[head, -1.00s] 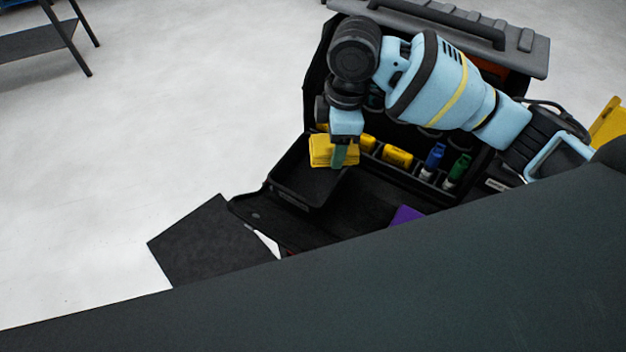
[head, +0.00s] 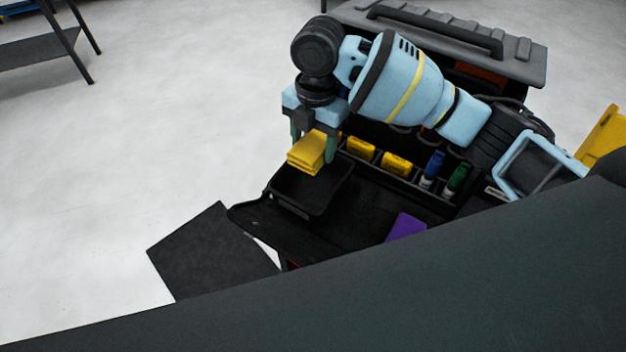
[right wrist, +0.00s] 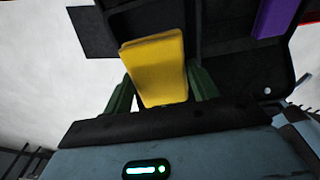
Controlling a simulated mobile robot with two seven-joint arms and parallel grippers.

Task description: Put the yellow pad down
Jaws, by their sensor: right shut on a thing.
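The yellow pad (head: 307,153) is held in my right gripper (head: 313,150), above the left end of the black open case. In the head view one green finger shows on each side of the pad. The right wrist view also shows the yellow pad (right wrist: 156,70) between the green fingers of the right gripper (right wrist: 160,92). Below the pad is a small black tray (head: 300,207). I cannot tell exactly how high the pad is above the tray. My left gripper is not in view.
Yellow blocks (head: 396,163) and blue and green bottles (head: 456,178) stand in a rack at the right. A purple pad (head: 405,227) lies on the black surface in front. A dark mat (head: 213,252) is on the floor at left. A large dark surface fills the foreground.

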